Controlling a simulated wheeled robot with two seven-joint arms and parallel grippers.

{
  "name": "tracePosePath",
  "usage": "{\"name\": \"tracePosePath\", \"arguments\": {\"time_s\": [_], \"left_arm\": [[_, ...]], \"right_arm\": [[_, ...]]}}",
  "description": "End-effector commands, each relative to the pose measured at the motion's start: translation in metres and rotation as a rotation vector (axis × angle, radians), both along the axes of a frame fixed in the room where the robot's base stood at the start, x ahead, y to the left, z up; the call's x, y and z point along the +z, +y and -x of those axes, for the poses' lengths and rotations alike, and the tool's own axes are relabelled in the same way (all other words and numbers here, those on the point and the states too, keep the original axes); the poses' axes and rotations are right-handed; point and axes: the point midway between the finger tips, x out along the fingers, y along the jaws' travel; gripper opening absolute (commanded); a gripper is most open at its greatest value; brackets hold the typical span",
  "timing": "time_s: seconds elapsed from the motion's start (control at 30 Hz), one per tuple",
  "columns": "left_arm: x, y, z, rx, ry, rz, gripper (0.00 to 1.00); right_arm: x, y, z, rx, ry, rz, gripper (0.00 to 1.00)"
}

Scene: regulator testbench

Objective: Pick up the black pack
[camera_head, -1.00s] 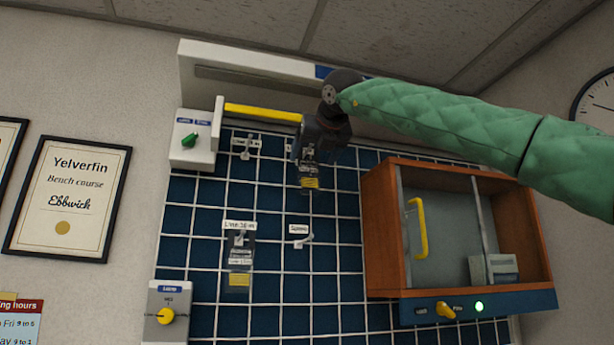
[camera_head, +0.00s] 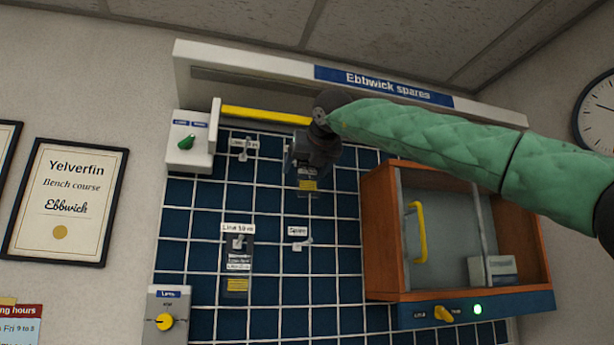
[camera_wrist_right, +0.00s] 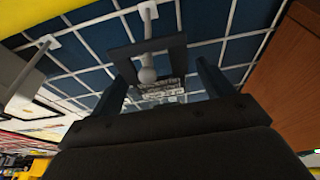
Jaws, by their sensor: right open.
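A black pack (camera_head: 307,186) with a yellow label hangs on the blue gridded wall, partly hidden behind my right gripper (camera_head: 306,163). In the right wrist view the top of this pack (camera_wrist_right: 150,50) is a dark frame with an opening, and a round-ended metal peg (camera_wrist_right: 147,73) passes through it. My right gripper is open, with its fingers (camera_wrist_right: 164,84) on either side of the pack's lower part; contact cannot be told. A second black pack (camera_head: 238,268) with a yellow label hangs lower left on its own peg. My left gripper is not in view.
A yellow bar (camera_head: 265,115) runs just above, beside a white box with a green knob (camera_head: 186,142). A wooden cabinet (camera_head: 380,230) with a yellow handle stands out to the right. An empty labelled peg (camera_head: 300,243) is below.

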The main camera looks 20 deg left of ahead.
Motion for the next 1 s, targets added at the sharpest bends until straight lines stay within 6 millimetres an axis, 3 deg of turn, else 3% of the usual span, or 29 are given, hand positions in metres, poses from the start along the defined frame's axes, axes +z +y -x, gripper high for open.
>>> {"name": "tracePosePath", "arguments": {"time_s": [0.17, 0.43, 0.87, 1.0], "left_arm": [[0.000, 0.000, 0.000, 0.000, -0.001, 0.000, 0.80], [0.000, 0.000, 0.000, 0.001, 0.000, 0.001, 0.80], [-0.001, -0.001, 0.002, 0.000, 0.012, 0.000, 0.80], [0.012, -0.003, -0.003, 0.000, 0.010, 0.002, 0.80]], "right_arm": [[0.000, 0.000, 0.000, 0.000, 0.000, 0.000, 0.80], [0.000, 0.000, 0.000, 0.000, 0.000, 0.000, 0.31], [0.005, 0.000, 0.001, 0.000, 0.000, -0.001, 0.30], [0.013, 0.000, 0.000, 0.000, 0.000, -0.001, 0.30]]}}
